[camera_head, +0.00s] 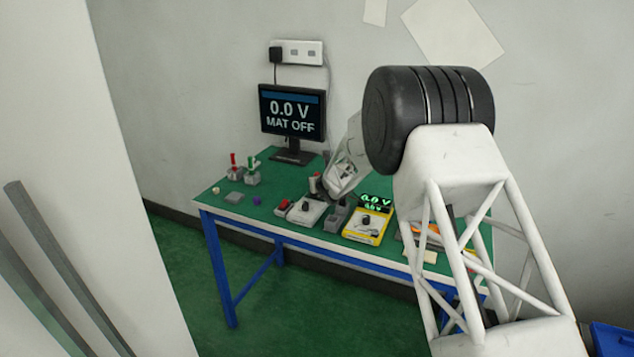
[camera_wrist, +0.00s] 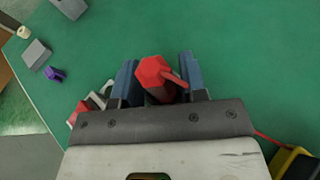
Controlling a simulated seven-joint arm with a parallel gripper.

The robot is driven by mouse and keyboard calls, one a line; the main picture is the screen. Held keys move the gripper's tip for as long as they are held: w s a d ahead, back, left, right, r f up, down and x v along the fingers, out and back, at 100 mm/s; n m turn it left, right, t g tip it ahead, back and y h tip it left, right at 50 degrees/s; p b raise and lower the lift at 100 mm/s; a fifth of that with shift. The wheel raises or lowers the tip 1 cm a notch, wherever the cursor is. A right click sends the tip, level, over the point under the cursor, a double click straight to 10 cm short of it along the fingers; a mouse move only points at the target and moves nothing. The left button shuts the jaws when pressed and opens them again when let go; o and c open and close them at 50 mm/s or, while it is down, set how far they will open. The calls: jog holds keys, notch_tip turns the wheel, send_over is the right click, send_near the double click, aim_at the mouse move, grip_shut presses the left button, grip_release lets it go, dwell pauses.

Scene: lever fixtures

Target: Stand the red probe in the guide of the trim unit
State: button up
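The red probe (camera_head: 233,159) stands upright in a small holder at the table's far left, beside a green one (camera_head: 252,164). I take the grey-white unit (camera_head: 307,211) near the front edge for the trim unit; I cannot make out its guide. My gripper (camera_wrist: 160,78) is over the table near that unit, far to the right of the red probe. In the wrist view, its blue-grey fingers stand on both sides of a red faceted piece (camera_wrist: 154,72) with a small side arm. Whether they press on it I cannot tell. My gripper's tips are unclear in the head view.
A yellow meter (camera_head: 365,228) reading 0.0 V and a grey block (camera_head: 337,215) stand right of the unit. A monitor (camera_head: 292,112) at the back shows MAT OFF. A grey block (camera_head: 234,197) and a purple piece (camera_head: 257,201) lie at left.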

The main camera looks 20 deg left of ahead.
jog(key=shift+o, duration=0.6)
jog(key=shift+r, duration=0.15)
jog(key=shift+s+d+r, duration=0.2)
jog(key=shift+s+d, duration=0.05)
jog(key=v, duration=1.1)
jog(key=shift+d+r, duration=0.1)
dwell(0.8)
